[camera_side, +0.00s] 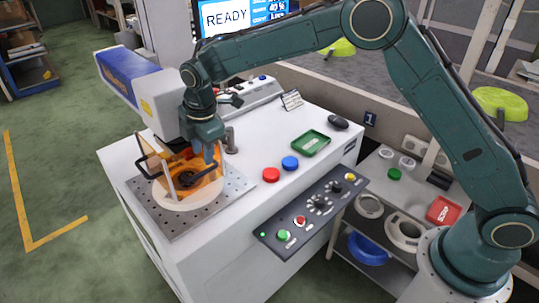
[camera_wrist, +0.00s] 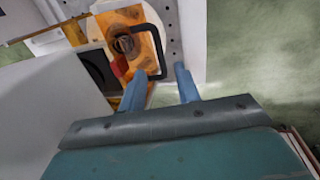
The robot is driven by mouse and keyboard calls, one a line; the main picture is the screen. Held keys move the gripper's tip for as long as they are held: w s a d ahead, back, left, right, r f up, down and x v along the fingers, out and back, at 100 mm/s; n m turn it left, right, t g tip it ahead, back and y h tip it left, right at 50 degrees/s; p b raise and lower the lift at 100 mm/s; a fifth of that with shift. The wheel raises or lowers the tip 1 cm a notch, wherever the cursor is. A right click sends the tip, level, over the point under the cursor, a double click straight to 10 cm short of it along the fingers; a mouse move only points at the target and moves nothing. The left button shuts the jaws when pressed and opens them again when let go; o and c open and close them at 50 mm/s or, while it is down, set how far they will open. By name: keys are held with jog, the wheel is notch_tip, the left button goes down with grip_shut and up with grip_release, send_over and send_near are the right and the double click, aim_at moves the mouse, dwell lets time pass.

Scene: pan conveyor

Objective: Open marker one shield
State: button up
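The marker one shield (camera_side: 154,158) is a see-through orange guard under the white and blue marker head at the left of the machine. In the wrist view the orange shield (camera_wrist: 140,45) carries a black bar handle (camera_wrist: 160,42). My gripper (camera_side: 209,158) points down at the right side of the shield. In the wrist view my gripper (camera_wrist: 160,80) shows two blue fingers spread apart. The lower end of the handle appears between the fingertips in the picture; I cannot tell whether they touch it. A dark part shows behind the orange panel.
A perforated metal plate (camera_side: 215,203) lies under the shield. The marker head (camera_side: 135,82) overhangs close by. A screen reads READY.

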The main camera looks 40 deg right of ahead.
aim_at(204, 171)
jog(key=shift+w+f, duration=0.15)
jog(key=shift+f, duration=0.75)
jog(key=shift+w+f, duration=0.2)
jog(key=shift+f, duration=0.75)
jog(key=shift+w+f, duration=0.15)
jog(key=shift+f, duration=0.75)
grip_shut()
